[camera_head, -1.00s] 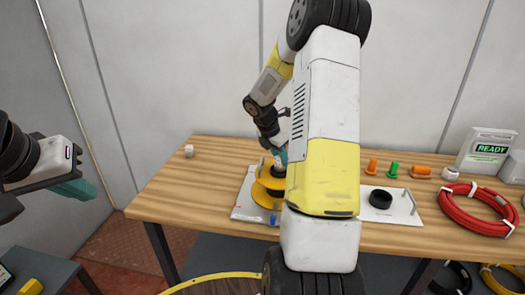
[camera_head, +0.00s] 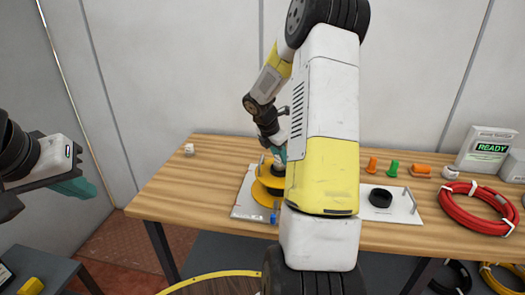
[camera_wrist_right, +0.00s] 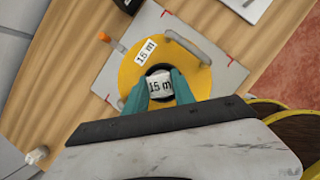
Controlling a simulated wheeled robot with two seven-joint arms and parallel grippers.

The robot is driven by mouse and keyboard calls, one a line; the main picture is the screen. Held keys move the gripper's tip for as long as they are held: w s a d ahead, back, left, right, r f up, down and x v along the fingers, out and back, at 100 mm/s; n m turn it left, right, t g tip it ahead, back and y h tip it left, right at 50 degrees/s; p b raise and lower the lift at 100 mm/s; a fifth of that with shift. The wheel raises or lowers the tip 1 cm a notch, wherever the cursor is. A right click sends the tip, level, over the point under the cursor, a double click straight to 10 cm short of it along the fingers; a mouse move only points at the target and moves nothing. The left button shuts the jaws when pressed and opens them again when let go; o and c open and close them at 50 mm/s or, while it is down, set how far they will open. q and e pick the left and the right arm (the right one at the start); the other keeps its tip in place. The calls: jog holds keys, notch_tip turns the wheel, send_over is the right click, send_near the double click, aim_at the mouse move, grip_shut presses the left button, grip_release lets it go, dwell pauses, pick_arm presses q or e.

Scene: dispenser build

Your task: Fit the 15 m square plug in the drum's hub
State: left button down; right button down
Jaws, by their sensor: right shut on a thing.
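The yellow drum (camera_head: 262,193) lies flat on a light plate on the table, partly hidden behind my right arm. In the right wrist view the drum (camera_wrist_right: 185,70) has a "15 m" label on its face and a dark round hub (camera_wrist_right: 158,70) in its middle. My right gripper (camera_wrist_right: 160,94) is shut on a white plug (camera_wrist_right: 160,84) marked "15 m", between its teal fingers. The plug overlaps the hub from above; I cannot tell whether it is inside. My left gripper (camera_head: 78,187) hangs left of the table, away from the drum; its opening is unclear.
A light plate (camera_head: 405,212) carries a black ring (camera_head: 380,198). Behind it stand orange and green pegs (camera_head: 391,168). A red cable coil (camera_head: 474,208) and a READY box (camera_head: 487,150) are at the right. A small white block (camera_head: 189,149) sits alone at the table's left.

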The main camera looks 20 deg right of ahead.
jog(key=shift+f, duration=0.6)
jog(key=c, duration=1.3)
grip_release()
jog(key=shift+v, duration=5.5)
jog(key=s+a+r+m+t+y, duration=0.1)
jog(key=s+a+r+m+y, duration=0.1)
jog(key=s+a+m, duration=0.4)
jog(key=s+a+r+m+t+y, duration=0.2)
jog(key=s+a+r+m, duration=0.3)
jog(key=s, duration=0.5)
jog(key=s+a+r+m+t+y, duration=0.2)
jog(key=s+a+r+m, duration=0.2)
jog(key=s+a+m, duration=0.2)
jog(key=shift+s+a+r+m, duration=0.15)
jog(key=shift+s+m, duration=0.45)
jog(key=shift+m, duration=0.3)
jog(key=shift+s+a+f+m, duration=0.1)
jog(key=shift+s+a+m, duration=0.05)
jog(key=shift+s+m, duration=0.65)
